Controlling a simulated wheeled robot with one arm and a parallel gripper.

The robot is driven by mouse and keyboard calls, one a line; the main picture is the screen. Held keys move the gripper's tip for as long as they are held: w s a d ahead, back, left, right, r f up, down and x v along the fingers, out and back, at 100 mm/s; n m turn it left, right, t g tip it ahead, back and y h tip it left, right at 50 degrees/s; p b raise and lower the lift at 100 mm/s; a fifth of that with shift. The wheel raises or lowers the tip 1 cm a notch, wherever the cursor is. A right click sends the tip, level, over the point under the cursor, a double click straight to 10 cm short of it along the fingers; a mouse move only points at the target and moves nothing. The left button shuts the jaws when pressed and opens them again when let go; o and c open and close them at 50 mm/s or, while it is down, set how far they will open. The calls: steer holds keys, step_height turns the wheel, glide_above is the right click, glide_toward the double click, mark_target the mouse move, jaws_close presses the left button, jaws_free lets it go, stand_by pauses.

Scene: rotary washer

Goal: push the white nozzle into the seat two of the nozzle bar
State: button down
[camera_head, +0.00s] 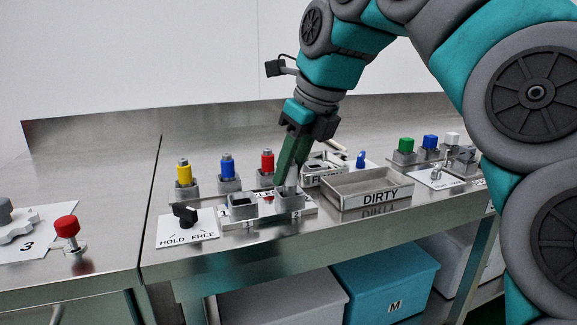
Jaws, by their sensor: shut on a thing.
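The nozzle bar (240,224) lies near the bench's front edge, with seats marked 1 and 2. Seat one (242,207) is a grey block with a dark opening. Seat two (290,203) is the grey block to its right. My gripper (288,183) points down, slightly tilted, with its green fingers right over seat two. It is shut on a small pale piece at the fingertips, the white nozzle, which the fingers mostly hide. I cannot tell how deep the nozzle sits in the seat.
Yellow (184,172), blue (227,167) and red (267,162) pieces stand in holders behind the bar. A HOLD/FREE knob (185,214) is at left. The DIRTY tray (368,190) is close at right. A rack with green (406,145), blue and white (452,139) tops stands farther right.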

steer(key=shift+f+b, duration=0.4)
steer(key=shift+f, duration=0.15)
stand_by(0.5)
steer(key=c, duration=0.5)
jaws_free()
steer(key=shift+c, duration=0.2)
steer(key=shift+r, duration=0.1)
